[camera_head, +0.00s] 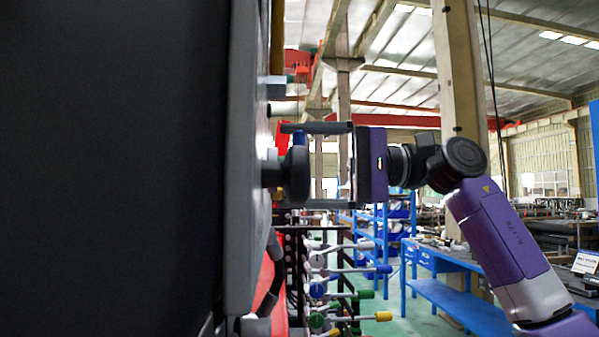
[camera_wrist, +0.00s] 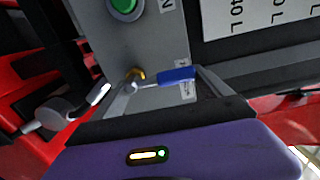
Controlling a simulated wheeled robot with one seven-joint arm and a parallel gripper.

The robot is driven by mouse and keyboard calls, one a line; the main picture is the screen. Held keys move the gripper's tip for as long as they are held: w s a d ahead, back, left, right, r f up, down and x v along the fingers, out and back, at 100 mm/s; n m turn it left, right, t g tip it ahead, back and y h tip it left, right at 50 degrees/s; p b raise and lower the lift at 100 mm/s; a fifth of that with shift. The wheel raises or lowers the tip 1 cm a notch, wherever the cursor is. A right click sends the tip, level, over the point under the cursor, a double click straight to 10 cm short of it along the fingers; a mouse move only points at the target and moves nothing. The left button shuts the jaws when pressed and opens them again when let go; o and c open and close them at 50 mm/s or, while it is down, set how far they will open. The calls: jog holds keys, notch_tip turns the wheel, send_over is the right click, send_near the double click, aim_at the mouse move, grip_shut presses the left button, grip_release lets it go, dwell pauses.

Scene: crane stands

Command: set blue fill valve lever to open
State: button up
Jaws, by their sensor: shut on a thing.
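The blue fill valve lever (camera_wrist: 177,76) shows in the wrist view, with a blue grip on a silver arm that runs roughly sideways from a brass-coloured stem (camera_wrist: 135,75) on a grey panel. In the head view its blue part (camera_head: 299,140) shows at the panel's edge, partly hidden by dark round parts. My gripper (camera_wrist: 163,78) faces the panel, its fingers at either end of the lever: one near the stem, one at the blue grip's outer end. It is shut on the lever lengthwise. In the head view my gripper (camera_head: 284,166) has its fingers above and below the lever.
A green button (camera_wrist: 123,5) is on the panel above the lever. White label plates (camera_wrist: 240,18) are at the right. Below my gripper stands a rack of valves with coloured handles (camera_head: 384,316). Blue shelving and a workbench (camera_head: 450,290) stand farther back.

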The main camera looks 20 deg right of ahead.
jog(key=shift+s+n, duration=0.15)
jog(key=shift+n, duration=0.15)
jog(key=o, duration=1.9)
jog(key=shift+v, duration=3.9)
